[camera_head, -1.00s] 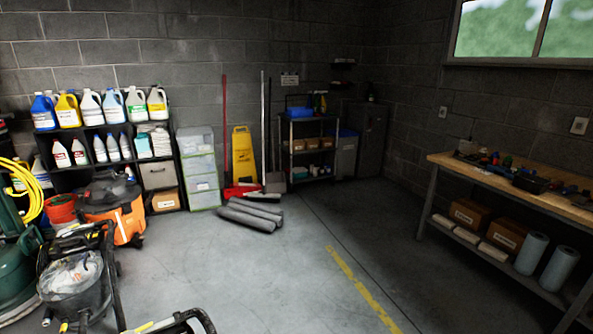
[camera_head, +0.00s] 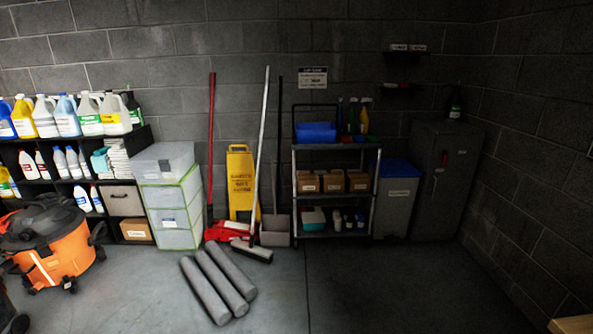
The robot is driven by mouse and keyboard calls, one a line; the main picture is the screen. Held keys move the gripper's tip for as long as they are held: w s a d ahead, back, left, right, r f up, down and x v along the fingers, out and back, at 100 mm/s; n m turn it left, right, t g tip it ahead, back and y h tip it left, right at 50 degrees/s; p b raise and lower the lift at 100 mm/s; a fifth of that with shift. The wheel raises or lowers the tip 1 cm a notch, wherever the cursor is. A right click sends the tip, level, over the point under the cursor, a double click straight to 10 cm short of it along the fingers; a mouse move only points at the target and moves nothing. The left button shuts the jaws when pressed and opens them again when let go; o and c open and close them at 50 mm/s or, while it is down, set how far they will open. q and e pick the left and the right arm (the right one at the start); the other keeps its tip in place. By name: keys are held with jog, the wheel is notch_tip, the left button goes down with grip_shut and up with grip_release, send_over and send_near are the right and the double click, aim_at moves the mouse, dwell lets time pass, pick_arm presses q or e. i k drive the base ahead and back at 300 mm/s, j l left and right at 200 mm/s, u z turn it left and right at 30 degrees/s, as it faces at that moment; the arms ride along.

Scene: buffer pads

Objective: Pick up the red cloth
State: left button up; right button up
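I cannot make out a red cloth anywhere in the head view. White folded cloths (camera_head: 114,158) are stacked on the shelf unit at the left, with a teal item beside them. A red-handled tool (camera_head: 211,150) leans on the back wall, and a red dustpan-like item (camera_head: 226,232) lies at its foot. Neither of my grippers is in view.
Grey rolls (camera_head: 218,285) lie on the floor ahead. Behind them are clear drawers (camera_head: 169,196), a yellow wet-floor sign (camera_head: 241,184) and a cart (camera_head: 334,236). An orange vacuum (camera_head: 52,252) stands left. Floor at the right is clear; a wooden corner (camera_head: 575,325) shows lower right.

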aim_at(343, 139)
jog(key=i+l+u, duration=0.45)
jog(key=i+l, duration=1.4)
